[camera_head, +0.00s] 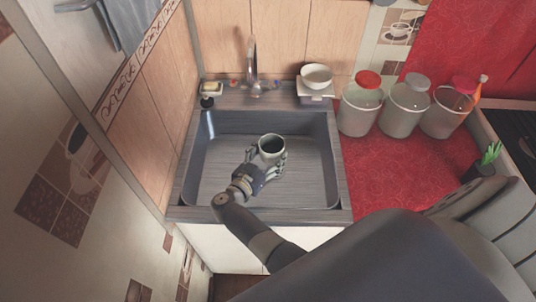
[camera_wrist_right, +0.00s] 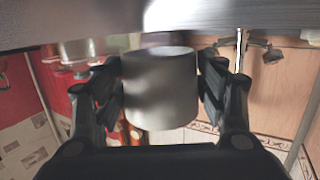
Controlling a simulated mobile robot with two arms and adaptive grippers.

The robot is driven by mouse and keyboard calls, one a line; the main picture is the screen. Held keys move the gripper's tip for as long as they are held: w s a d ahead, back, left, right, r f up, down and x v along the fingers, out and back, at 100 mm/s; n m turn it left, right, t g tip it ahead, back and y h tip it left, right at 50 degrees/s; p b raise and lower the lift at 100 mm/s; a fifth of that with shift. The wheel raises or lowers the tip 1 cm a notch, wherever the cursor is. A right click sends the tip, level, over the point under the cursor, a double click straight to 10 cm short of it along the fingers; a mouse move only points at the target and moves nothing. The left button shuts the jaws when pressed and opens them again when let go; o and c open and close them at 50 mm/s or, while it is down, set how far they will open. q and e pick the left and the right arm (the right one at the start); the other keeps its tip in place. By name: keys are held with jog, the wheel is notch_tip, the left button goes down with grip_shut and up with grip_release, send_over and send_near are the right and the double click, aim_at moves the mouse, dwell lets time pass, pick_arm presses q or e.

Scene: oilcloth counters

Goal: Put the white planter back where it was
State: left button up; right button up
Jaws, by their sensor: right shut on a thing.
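The white planter (camera_head: 268,158) is a small pale cup shape with a dark inside. It is upright in or just above the grey sink (camera_head: 212,180); I cannot tell whether it touches the sink floor. My right gripper (camera_head: 272,165) is shut on it, with fingers on both sides. In the right wrist view the planter (camera_wrist_right: 160,90) is a plain pale cylinder between the two fingers of the gripper (camera_wrist_right: 160,100). My left gripper is not in view.
A faucet (camera_head: 252,68) stands behind the sink. A soap dish (camera_head: 211,91) is at its back left, and a white bowl (camera_head: 317,76) at its back right. Several lidded canisters (camera_head: 404,108) and a green plant (camera_head: 490,154) stand right. The red counter (camera_head: 385,175) has free room.

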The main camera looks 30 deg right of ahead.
jog(key=shift+w+a+r, duration=0.1)
jog(key=shift+a+r, duration=0.05)
jog(key=shift+a, duration=0.1)
